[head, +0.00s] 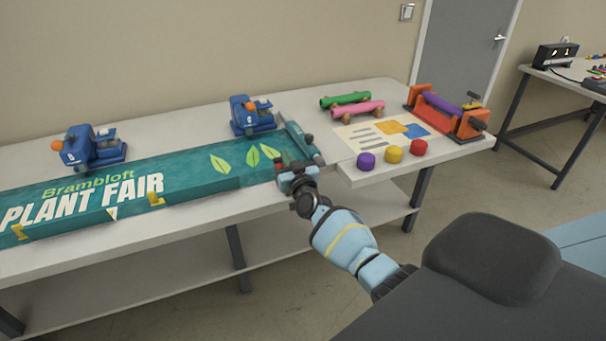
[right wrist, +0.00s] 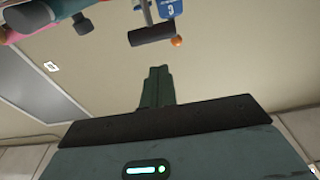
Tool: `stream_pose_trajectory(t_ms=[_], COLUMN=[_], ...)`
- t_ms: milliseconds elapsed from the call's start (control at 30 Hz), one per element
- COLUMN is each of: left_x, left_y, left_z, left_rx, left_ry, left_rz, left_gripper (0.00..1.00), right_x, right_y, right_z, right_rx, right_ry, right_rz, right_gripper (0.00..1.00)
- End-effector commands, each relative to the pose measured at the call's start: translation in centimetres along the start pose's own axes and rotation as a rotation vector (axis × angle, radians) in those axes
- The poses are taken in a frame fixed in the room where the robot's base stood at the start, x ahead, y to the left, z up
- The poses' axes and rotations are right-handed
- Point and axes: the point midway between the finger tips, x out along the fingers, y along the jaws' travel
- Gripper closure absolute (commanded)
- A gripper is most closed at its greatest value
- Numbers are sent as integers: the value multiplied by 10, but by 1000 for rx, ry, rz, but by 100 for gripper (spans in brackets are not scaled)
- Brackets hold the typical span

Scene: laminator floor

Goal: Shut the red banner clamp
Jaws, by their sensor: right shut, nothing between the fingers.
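My right gripper (head: 293,130) is shut and empty at the right end of the green banner (head: 190,168). Its closed dark fingers also show in the right wrist view (right wrist: 160,85), pointing toward the back wall. Only small red parts of what seems to be the red clamp (head: 280,165) show beside my gripper; my gripper and wrist hide most of it. I cannot tell its lever's position or whether I touch it. A dark handle end (right wrist: 76,25) shows at the top left of the right wrist view. My left gripper is not in view.
Right of my gripper are a printed sheet (head: 365,137), three coloured pots, green and pink rolls (head: 350,108), and an orange roller stand (head: 470,125).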

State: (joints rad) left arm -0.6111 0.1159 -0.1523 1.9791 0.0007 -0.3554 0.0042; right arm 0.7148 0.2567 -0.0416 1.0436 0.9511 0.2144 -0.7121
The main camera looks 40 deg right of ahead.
Motion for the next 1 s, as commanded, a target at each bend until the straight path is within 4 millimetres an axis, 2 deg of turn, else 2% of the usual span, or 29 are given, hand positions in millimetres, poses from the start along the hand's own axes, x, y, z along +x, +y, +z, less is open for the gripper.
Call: stream_pose_trajectory(t_ms=[33,67,400,700,1000], left_x=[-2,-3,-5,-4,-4], left_y=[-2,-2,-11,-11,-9], left_z=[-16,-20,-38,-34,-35], left_rx=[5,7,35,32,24], left_ry=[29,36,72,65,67], left_rz=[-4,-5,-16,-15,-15], left_gripper=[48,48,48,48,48], right_x=[3,3,-49,-82,-96], right_y=[1,2,1,0,1], right_z=[-20,-24,-27,-28,-33], right_rx=[2,3,4,2,0], right_ry=[14,15,8,2,2], right_rz=[0,0,0,-2,-1], right_gripper=[100,100,100,100,100])
